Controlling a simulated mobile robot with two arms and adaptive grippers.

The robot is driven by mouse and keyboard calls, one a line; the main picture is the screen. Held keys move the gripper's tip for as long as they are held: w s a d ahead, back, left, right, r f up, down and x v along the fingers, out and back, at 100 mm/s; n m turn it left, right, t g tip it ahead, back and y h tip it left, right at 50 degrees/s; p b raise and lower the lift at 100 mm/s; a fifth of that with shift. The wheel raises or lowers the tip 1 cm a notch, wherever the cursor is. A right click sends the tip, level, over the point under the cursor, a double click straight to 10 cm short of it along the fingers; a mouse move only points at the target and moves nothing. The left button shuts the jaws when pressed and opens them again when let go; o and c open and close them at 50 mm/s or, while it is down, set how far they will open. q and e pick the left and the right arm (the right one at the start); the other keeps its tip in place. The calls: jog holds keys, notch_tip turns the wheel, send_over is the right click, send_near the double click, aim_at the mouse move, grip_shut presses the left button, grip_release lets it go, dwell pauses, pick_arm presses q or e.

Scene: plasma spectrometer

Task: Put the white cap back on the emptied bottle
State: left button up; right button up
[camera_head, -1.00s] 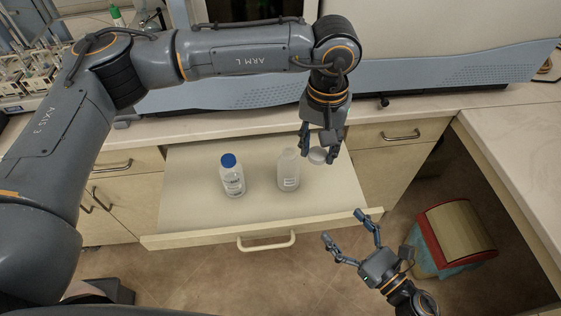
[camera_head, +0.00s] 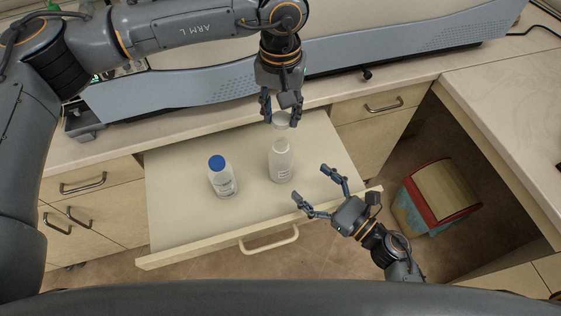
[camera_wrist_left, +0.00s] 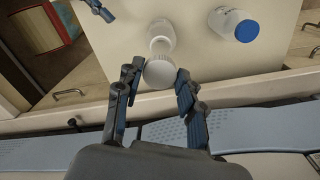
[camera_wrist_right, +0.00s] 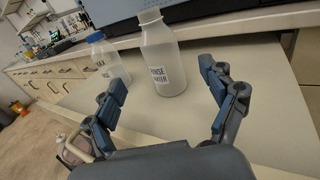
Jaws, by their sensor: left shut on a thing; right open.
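The white cap (camera_head: 281,119) is held between the fingertips of my left gripper (camera_head: 282,106), near the bottle's mouth in the head view. In the left wrist view the cap (camera_wrist_left: 158,74) covers part of the view toward the bottle (camera_wrist_left: 161,36). The clear, empty-looking bottle (camera_head: 281,162) stands upright in the drawer. In the right wrist view the bottle (camera_wrist_right: 163,62) has a bare open neck and a "rinse water" label; the cap is out of that view. My right gripper (camera_head: 312,184) is open and empty, its fingers pointing toward the bottle from the front right.
A blue-capped bottle (camera_head: 222,178) stands to the left in the open drawer (camera_head: 180,225). The counter and grey-blue instrument (camera_head: 180,92) lie behind. A red-rimmed bin (camera_head: 440,190) is on the floor at right. The drawer surface around the bottles is clear.

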jog(key=x, duration=1.1)
jog(key=shift+s, duration=0.1)
grip_shut()
pick_arm(q)
send_over(281, 142)
jog(key=shift+f, duration=2.5)
jog(key=shift+f, duration=0.1)
jog(key=shift+f, duration=0.8)
jog(key=shift+f, duration=0.55)
